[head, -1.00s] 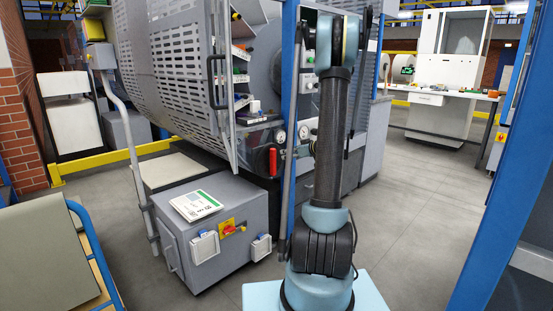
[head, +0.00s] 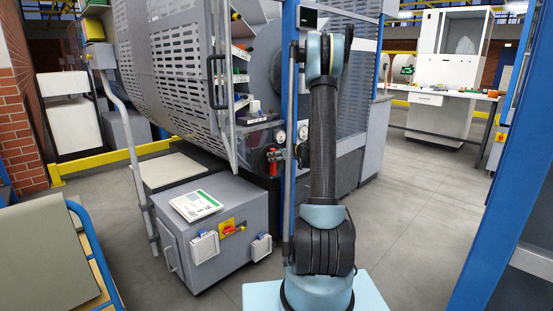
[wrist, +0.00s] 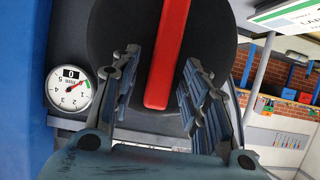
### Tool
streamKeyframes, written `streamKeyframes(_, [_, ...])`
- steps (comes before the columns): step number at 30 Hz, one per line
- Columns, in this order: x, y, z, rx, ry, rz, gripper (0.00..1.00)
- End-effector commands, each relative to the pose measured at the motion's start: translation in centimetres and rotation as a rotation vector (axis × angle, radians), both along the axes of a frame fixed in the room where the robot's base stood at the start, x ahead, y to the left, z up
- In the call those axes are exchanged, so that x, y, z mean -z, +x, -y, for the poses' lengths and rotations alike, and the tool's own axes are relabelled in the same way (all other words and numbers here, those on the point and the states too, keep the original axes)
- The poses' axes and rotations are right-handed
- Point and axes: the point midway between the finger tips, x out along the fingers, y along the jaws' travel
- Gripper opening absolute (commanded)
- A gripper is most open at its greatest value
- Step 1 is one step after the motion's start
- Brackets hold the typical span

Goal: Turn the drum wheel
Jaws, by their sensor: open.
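A red handle bar (wrist: 172,45) runs down the middle of the wrist view, in front of a dark rounded part (wrist: 112,28). I cannot tell whether this dark part is the drum wheel. My gripper (wrist: 160,62) is open, with one ribbed finger on each side of the red bar; contact is not clear. In the head view the red handle (head: 272,168) is on the press side, left of the blue post, partly hidden by my gripper (head: 276,154). My arm hides part of the machine behind it.
A round pressure gauge (wrist: 68,92) sits close to the left finger. A blue post (head: 289,90) stands beside my arm. A grey cabinet (head: 215,240) with a booklet (head: 195,205) on top stands at the lower left.

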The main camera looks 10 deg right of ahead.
Motion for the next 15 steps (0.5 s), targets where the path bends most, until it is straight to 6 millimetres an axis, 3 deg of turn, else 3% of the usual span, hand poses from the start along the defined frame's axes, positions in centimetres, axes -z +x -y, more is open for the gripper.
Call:
streamKeyframes(2, [0.00, -0.01, 0.00, 0.000, 0.000, 0.000, 0.37])
streamKeyframes(7, [-0.02, -0.01, 0.01, 0.000, 0.000, 0.000, 0.00])
streamKeyframes(15, [-0.02, 0.06, 0.37, 0.003, 0.007, -0.005, 0.00])
